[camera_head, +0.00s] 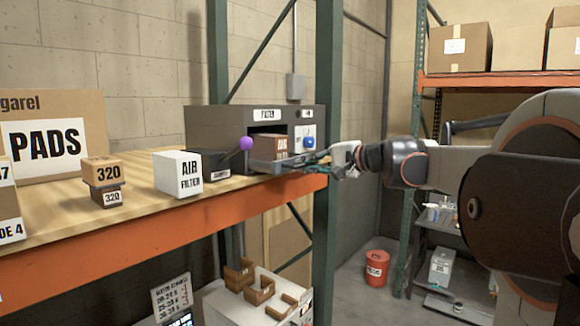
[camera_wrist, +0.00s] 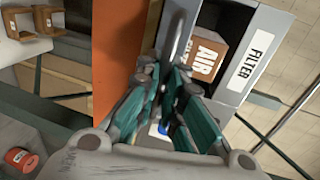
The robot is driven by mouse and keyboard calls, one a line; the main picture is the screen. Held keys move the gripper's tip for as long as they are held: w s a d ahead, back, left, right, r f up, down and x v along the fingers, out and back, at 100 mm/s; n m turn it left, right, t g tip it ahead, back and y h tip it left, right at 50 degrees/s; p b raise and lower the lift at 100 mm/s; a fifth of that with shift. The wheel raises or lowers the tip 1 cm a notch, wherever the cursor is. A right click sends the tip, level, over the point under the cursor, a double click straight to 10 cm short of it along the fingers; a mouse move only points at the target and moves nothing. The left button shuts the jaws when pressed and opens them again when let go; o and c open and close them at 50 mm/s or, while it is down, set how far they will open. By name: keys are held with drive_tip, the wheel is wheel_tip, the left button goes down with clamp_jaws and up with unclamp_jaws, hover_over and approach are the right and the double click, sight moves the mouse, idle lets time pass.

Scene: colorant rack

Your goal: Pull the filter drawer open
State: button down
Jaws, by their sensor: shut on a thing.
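The grey cabinet (camera_head: 225,125) stands on the wooden shelf top and has a FILTER label above an opening. The filter drawer (camera_head: 262,165) sticks out of that opening, partly open. A brown box marked AIR (camera_head: 268,146) sits inside it and also shows in the wrist view (camera_wrist: 207,52). My gripper (camera_head: 318,162) reaches in from the right to the drawer's front. In the wrist view my green-padded fingers (camera_wrist: 168,78) are closed together at the drawer's handle (camera_wrist: 178,35). The fingers hide much of the grip itself.
Stacked 320 boxes (camera_head: 103,172) are farther left. A blue knob (camera_head: 309,142) is on the cabinet's right. A red bucket (camera_head: 376,268) stands on the floor.

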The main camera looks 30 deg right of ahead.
drive_tip(key=v, duration=0.2)
drive_tip(key=f+v, duration=0.1)
drive_tip(key=v, duration=0.2)
drive_tip(key=shift+s, duration=0.25)
drive_tip(key=c, duration=1.7)
unclamp_jaws()
